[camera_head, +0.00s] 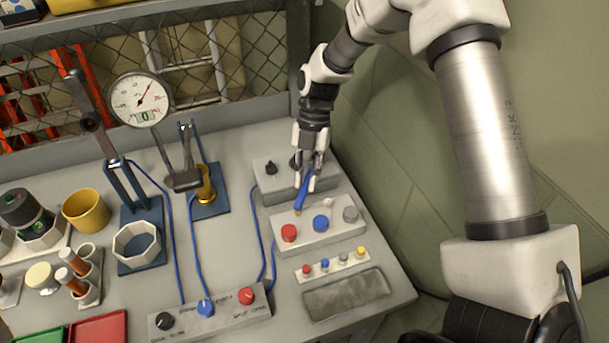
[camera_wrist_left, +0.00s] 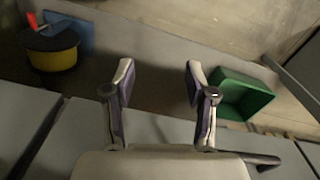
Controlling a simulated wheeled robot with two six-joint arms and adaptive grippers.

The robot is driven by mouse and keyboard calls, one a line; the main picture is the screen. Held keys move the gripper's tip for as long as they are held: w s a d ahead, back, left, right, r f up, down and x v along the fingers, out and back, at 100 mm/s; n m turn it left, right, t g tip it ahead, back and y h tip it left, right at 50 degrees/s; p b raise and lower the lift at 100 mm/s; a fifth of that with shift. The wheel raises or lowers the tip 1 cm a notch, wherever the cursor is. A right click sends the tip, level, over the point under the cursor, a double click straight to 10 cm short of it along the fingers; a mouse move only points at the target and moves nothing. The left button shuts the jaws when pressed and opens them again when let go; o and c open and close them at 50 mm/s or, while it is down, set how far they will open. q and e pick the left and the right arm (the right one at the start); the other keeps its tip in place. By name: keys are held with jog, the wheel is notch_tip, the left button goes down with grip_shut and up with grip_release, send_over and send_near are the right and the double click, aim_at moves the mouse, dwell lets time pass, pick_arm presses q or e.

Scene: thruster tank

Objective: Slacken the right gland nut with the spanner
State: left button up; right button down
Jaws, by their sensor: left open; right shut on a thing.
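In the head view my right gripper (camera_head: 313,172) reaches down over the back right of the bench. It is shut on a slim blue tool (camera_head: 303,197), which I take to be the spanner. The tool slants down to the back edge of a pale block (camera_head: 318,238) with red, blue and grey knobs. Its lower end is by a small yellow spot; I cannot tell whether they touch. I cannot tell which part is the right gland nut. My left gripper (camera_wrist_left: 160,82) is open and empty in the left wrist view, and is out of the head view.
A grey box (camera_head: 265,187) with a black knob stands behind the block. A dial gauge (camera_head: 141,99), a brass part (camera_head: 205,184) and blue cables are to the left. A control panel (camera_head: 168,326) lies in front. A green bin (camera_wrist_left: 245,96) shows in the left wrist view.

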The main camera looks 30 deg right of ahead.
jog(key=shift+s+d+n, duration=0.25)
jog(key=shift+s+n, duration=0.05)
jog(key=shift+n, duration=0.2)
jog(key=shift+s+d+n+g+h+p, duration=0.3)
jog(key=shift+s+d+n+h+p, duration=0.15)
jog(key=shift+n, duration=0.25)
jog(key=shift+d, duration=0.1)
jog(key=shift+s+d+n+p, duration=0.25)
jog(key=shift+d+n+p, duration=0.05)
jog(key=shift+n, duration=0.2)
jog(key=shift+d, duration=0.1)
jog(key=shift+s+h, duration=0.1)
jog(key=shift+h, duration=0.15)
